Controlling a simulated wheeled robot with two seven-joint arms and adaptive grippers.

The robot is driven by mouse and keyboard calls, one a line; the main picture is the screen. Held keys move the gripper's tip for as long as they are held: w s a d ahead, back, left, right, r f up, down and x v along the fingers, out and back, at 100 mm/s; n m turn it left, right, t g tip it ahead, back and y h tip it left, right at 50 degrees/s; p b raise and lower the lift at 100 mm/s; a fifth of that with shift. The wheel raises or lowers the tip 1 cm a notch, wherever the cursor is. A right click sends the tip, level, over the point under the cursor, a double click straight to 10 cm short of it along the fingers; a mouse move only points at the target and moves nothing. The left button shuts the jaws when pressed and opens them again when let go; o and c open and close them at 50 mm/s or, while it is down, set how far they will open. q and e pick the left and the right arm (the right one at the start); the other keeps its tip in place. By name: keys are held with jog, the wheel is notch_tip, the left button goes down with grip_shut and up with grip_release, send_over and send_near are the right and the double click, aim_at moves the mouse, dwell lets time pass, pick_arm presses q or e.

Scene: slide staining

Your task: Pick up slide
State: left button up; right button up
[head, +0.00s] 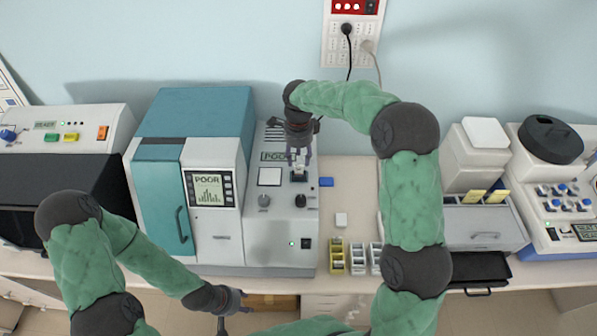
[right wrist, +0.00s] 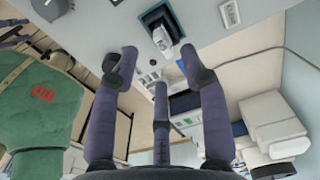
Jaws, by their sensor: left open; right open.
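A small pale piece, possibly the slide, stands in a dark square recess (head: 299,177) on top of the grey instrument (head: 240,236). In the right wrist view the pale piece (right wrist: 162,40) shows in the recess ahead of the fingers, apart from them. My right gripper (head: 300,158) is above the recess, pointing down. It also shows in the right wrist view (right wrist: 158,72), its fingers spread open and nothing between them. My left gripper (head: 233,303) is low at the bench's front edge, open and empty. I cannot clearly make out a glass slide.
Small yellow (head: 337,256) and white (head: 358,259) racks stand right of the instrument. A teal cabinet (head: 205,120) stands left of the recess. A grey drawer unit (head: 475,228) is beyond my right arm.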

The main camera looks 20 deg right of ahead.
aim_at(299, 167)
jog(key=shift+w+f, duration=0.2)
jog(key=shift+f, duration=0.55)
jog(key=shift+s+f, duration=0.1)
jog(key=shift+f, duration=0.15)
jog(key=shift+f+p, duration=1)
jog(key=shift+f, duration=1.25)
jog(key=shift+s, duration=0.15)
jog(key=shift+c, duration=0.8)
grip_shut()
